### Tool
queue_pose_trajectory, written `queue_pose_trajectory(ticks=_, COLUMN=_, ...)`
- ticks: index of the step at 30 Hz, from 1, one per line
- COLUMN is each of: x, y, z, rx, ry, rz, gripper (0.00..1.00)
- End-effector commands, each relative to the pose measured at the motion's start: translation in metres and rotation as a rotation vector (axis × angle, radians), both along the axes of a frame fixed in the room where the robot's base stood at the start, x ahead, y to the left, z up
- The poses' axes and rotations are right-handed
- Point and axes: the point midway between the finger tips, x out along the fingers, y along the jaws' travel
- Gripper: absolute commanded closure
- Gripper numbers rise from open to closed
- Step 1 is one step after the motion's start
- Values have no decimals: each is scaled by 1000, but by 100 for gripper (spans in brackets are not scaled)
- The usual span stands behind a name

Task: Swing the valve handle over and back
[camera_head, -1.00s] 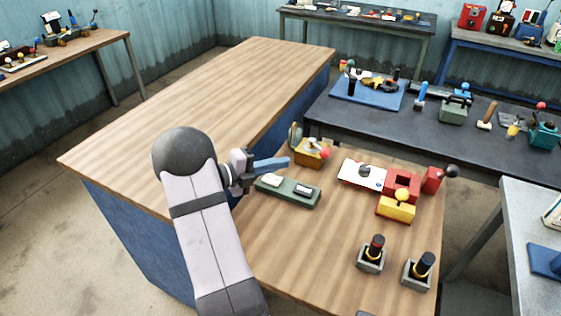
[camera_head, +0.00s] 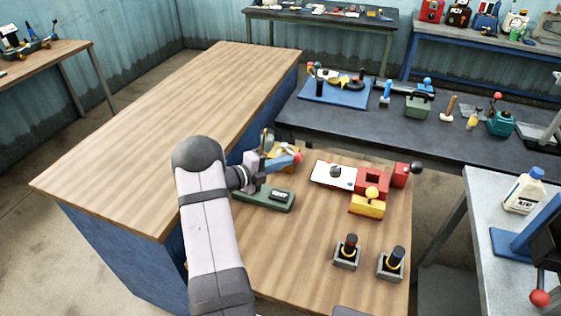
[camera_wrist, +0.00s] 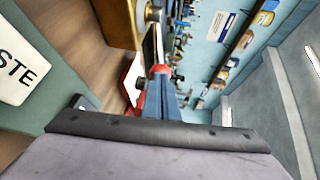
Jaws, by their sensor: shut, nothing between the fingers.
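The valve has a brass-yellow body (camera_head: 287,151) and a red-ended handle (camera_head: 297,155), on the bench just beyond the green plate. My gripper (camera_head: 294,160) is shut and empty, its blue fingers pointing right, partly hiding the valve in the head view. In the wrist view the brass body (camera_wrist: 117,22) is at the top. The handle's red end (camera_wrist: 160,70) shows right at the tips of my blue fingers (camera_wrist: 165,90). I cannot tell whether they touch.
Right of the valve are a white plate (camera_head: 322,172), red block (camera_head: 372,180) and yellow block (camera_head: 367,207). Two black-topped levers (camera_head: 347,250) (camera_head: 391,263) stand nearer. The front left bench is bare.

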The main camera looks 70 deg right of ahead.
Motion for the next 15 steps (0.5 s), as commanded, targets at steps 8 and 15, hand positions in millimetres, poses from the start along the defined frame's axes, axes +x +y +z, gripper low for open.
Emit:
queue_pose_trajectory(ticks=8, x=0, y=0, z=0, rx=0, ry=0, rz=0, gripper=100)
queue_pose_trajectory(ticks=15, x=-5, y=-1, z=-1, rx=0, ry=-1, rz=29, gripper=100)
